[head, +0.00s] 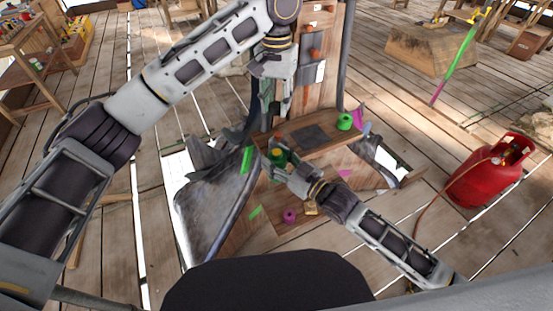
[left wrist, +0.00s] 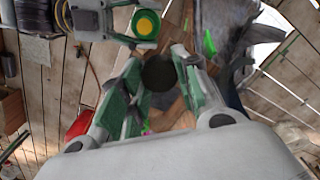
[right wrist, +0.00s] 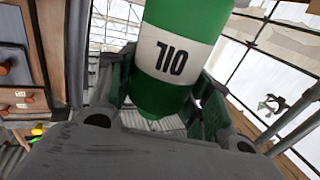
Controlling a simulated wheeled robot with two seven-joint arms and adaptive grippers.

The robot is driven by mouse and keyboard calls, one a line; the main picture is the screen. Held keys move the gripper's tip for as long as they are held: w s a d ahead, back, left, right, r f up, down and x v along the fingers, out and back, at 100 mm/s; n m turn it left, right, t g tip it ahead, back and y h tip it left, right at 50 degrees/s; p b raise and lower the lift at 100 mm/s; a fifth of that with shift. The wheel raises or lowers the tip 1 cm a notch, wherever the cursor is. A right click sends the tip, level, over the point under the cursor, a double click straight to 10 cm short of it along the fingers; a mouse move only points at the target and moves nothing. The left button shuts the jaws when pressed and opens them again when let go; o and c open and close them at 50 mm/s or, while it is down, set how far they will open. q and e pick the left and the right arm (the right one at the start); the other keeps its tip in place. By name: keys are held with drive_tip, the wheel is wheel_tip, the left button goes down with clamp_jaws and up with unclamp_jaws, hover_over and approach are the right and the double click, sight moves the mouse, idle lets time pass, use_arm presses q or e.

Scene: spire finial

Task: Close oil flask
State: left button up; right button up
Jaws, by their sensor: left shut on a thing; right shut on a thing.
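The oil flask (right wrist: 180,45) is a green cylinder with a white band whose lettering reads upside down in the right wrist view. My right gripper (head: 280,160) is shut on its body and holds it over the workbench. In the left wrist view the flask's top (left wrist: 145,24) shows a yellow disc in a green ring. My left gripper (head: 272,102) is above the flask in the head view. It is shut on a dark round piece, seemingly the cap (left wrist: 158,73), which is apart from the flask top. The cap is not clear in the head view.
The wooden workbench (head: 335,141) carries a green roll (head: 344,122) and a magenta piece (head: 358,117). A tool board (head: 318,50) rises behind it. A red gas cylinder (head: 485,175) stands on the plank floor at right. A wooden crate (head: 430,52) is at the back right.

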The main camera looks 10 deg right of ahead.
use_arm(q)
approach(276, 152)
drive_tip(key=w+d+f, duration=0.1)
drive_tip(key=w, duration=0.1)
drive_tip(key=shift+s+a+f+n, duration=0.2)
drive_tip(key=shift+s+a+n, duration=0.1)
drive_tip(key=shift+s+n, duration=0.6)
drive_tip(key=shift+n, duration=0.3)
drive_tip(key=shift+a+f, duration=0.1)
drive_tip(key=shift+f, duration=1.85)
drive_tip(key=shift+s+f, duration=0.1)
drive_tip(key=shift+f, duration=0.05)
drive_tip(key=shift+f, duration=0.75)
drive_tip(key=shift+f, duration=0.9)
idle(0.7)
drive_tip(key=shift+r, duration=0.15)
